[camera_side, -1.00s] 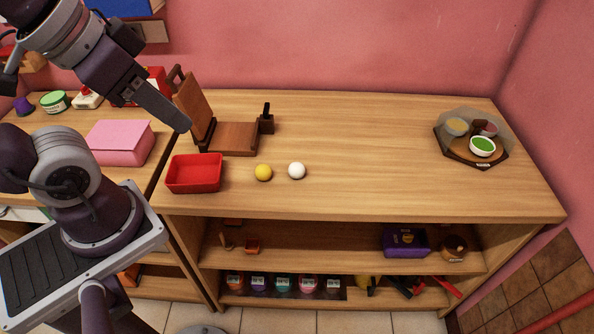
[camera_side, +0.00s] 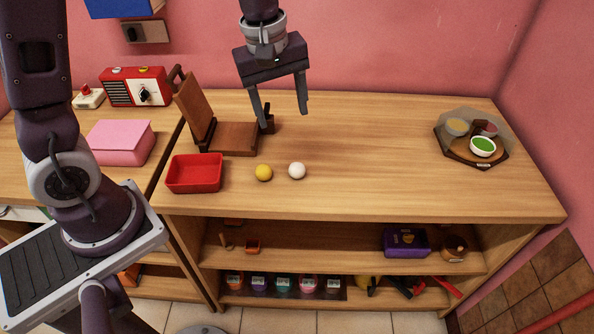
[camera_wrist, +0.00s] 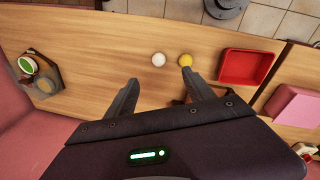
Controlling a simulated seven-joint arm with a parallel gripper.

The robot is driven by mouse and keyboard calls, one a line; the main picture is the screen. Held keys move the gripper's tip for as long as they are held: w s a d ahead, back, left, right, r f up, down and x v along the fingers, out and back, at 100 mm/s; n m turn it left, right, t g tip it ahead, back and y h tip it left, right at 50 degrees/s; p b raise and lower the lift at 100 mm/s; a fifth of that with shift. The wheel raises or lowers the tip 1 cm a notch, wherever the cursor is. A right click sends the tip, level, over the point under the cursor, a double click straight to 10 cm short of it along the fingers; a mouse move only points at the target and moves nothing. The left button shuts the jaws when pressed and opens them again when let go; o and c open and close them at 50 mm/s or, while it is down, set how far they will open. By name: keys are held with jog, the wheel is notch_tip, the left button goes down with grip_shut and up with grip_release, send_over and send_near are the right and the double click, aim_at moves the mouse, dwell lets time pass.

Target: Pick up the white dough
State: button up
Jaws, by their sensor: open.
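The white dough (camera_side: 297,170) is a small round ball on the wooden tabletop, just right of the yellow ball (camera_side: 264,172). In the wrist view the white dough (camera_wrist: 158,59) lies beyond the fingertips and between their lines, with the yellow ball (camera_wrist: 185,60) close beside it, near one fingertip in the picture. My gripper (camera_side: 284,118) is open and empty, pointing down above the back part of the table. It also shows in the wrist view (camera_wrist: 160,76). Both balls are fully visible and apart from the fingers.
A red tray (camera_side: 194,187) stands left of the balls. A brown wooden stand (camera_side: 232,138) is behind them, partly near the gripper. A board with bowls (camera_side: 473,152) is at the far right. The tabletop between is clear.

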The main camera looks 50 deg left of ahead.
aim_at(297, 171)
jog(key=w+f+n, duration=0.1)
jog(key=f, duration=0.2)
jog(key=w+f+n+g, duration=0.1)
jog(key=w+f+n, duration=0.1)
jog(key=f, duration=0.2)
jog(key=w+f+n, duration=0.1)
jog(key=f+n, duration=0.1)
jog(key=f, duration=0.2)
jog(key=shift+w+a+f+g, duration=0.15)
jog(key=shift+w+a+g, duration=0.15)
jog(key=shift+a+g, duration=0.1)
notch_tip(297, 171, down, 8)
jog(key=shift+d+r, duration=0.1)
jog(key=shift+r, duration=0.05)
grip_shut()
jog(key=shift+r, duration=0.1)
